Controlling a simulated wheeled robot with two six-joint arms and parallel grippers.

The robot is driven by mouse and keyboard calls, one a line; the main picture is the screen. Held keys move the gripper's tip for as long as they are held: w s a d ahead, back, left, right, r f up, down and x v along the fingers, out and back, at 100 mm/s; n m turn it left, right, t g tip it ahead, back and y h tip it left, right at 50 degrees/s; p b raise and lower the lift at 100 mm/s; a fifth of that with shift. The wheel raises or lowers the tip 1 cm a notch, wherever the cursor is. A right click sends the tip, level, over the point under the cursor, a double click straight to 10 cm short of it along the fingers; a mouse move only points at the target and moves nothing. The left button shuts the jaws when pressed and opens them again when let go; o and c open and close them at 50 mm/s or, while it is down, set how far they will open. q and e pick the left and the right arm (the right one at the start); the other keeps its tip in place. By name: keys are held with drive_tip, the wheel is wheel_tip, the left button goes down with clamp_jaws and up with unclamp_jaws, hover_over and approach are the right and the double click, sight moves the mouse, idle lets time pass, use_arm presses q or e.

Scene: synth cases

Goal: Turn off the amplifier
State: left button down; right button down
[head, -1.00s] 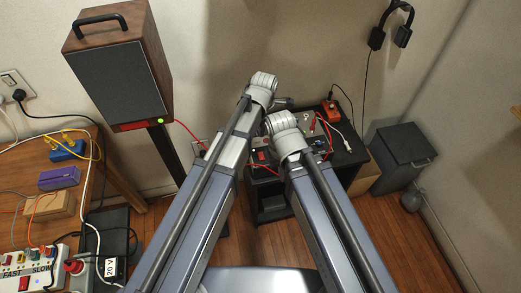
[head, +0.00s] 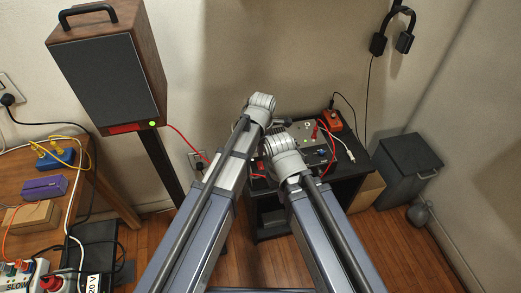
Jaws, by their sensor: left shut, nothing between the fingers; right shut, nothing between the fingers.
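The amplifier (head: 312,130) is a grey box with dark knobs, a small green light and red leads, on a black stand below and ahead of me. A red part (head: 258,170) shows at its left, partly behind my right arm; I cannot tell whether it is the power switch. My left gripper (head: 275,126) is at the amplifier's far left side, shut and empty, mostly hidden by its wrist. My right gripper (head: 272,160) is lower and nearer, over the amplifier's left front, shut and empty, its fingers largely hidden. Contact cannot be told.
A wooden speaker (head: 110,75) with a green light stands left. A grey bin (head: 407,165) stands right. Headphones (head: 396,30) hang on the wall. A cluttered wooden table (head: 85,190) is at left.

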sight(259, 163)
use_arm(q)
drive_tip(key=f+b, duration=0.1)
drive_tip(key=f, duration=0.1)
drive_tip(key=f+b, duration=0.4)
drive_tip(key=shift+w+a+f, duration=0.1)
drive_tip(key=shift+w+f, duration=0.2)
drive_tip(key=shift+w, duration=0.1)
